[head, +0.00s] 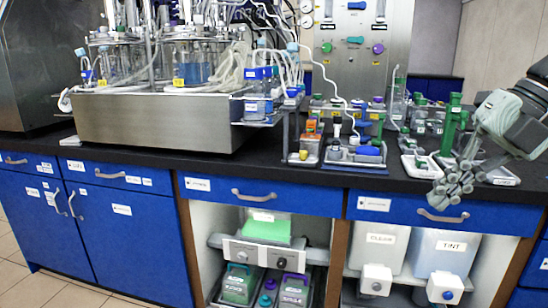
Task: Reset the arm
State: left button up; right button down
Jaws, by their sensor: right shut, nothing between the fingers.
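My right arm comes in from the right edge. Its gripper (453,188) points down in front of the counter's front edge, over the right-hand drawer. Its fingers are together with nothing between them. It hides part of the white trays and the counter edge behind it. My left gripper is not in the head view.
The black counter (150,163) carries the steel bioreactor unit (160,120) with glass vessels and tubing. Small racks and a blue-topped bottle (258,88) stand right of it. A green column (453,125) stands close to my right gripper. Blue drawers (262,197) are shut below.

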jog(key=w+d+f+m+t+y, duration=0.4)
jog(key=w+d+f+m+t, duration=0.1)
jog(key=w+d+m+t, duration=0.45)
jog(key=s+d+f+m+t+h, duration=0.1)
jog(key=d+f+m+h, duration=0.3)
jog(key=f, duration=0.3)
jog(key=d+f+m+t+h, duration=0.1)
jog(key=d+f+m+h, duration=0.15)
jog(key=f+m, duration=0.35)
jog(key=s+d+f+m+t+h, duration=0.1)
jog(key=d+f+m+t+h, duration=0.15)
jog(key=f+m+h, duration=0.4)
jog(key=s+a+f+m+g, duration=0.1)
jog(key=s+f+g, duration=0.3)
jog(key=f, duration=0.5)
jog(key=s+a+f+m+g, duration=0.1)
jog(key=s+f+g, duration=0.2)
jog(key=s+f, duration=0.45)
jog(key=s+a+f+m+g+y, duration=0.2)
jog(key=s+a+f+g, duration=0.4)
jog(key=s+a+f, duration=0.7)
jog(key=shift+a+f+m, duration=0.3)
jog(key=shift+a+m, duration=0.2)
jog(key=shift+a, duration=0.5)
